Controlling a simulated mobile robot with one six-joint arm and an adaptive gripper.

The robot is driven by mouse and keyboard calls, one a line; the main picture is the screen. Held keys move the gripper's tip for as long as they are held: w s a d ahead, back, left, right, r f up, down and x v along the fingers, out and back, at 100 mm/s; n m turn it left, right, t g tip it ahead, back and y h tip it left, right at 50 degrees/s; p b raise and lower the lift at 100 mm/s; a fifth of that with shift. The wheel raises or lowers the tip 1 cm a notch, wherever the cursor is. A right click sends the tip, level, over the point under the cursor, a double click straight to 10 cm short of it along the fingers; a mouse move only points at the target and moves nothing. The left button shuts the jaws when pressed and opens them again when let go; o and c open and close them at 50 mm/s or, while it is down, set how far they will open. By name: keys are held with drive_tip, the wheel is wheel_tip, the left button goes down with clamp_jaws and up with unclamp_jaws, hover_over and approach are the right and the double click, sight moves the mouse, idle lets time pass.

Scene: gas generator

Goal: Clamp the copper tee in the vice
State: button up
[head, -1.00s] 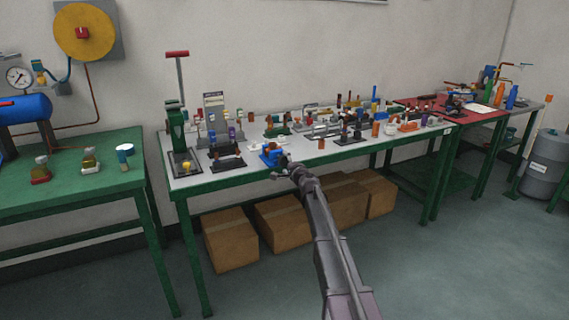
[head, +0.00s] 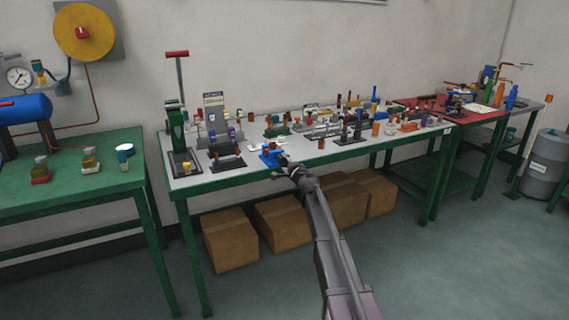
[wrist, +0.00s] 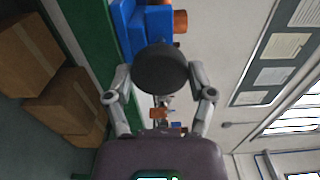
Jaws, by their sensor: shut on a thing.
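A blue vice (head: 269,153) stands at the front edge of the grey-topped bench. It also shows at the top of the wrist view (wrist: 150,28). A round black knob (wrist: 160,68) lies in front of the vice in the wrist view. My gripper (wrist: 160,75) has one finger on each side of this knob and is shut on it. In the head view my gripper (head: 284,162) is right at the vice and hides part of it. A copper-coloured piece (wrist: 180,20) shows beside the blue body. I cannot tell whether it is the tee or whether the jaws touch it.
Many small fittings and stands crowd the bench behind the vice. A green press (head: 177,130) stands at its left end. Cardboard boxes (head: 230,240) lie under the bench. A green table (head: 75,185) is on the left. The floor in front is clear.

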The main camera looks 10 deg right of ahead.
drive_tip(key=shift+w, duration=0.1)
drive_tip(key=shift+m, duration=1.3)
drive_tip(key=shift+m, duration=1.4)
drive_tip(key=o, duration=1.1)
drive_tip(key=shift+v, duration=3.55)
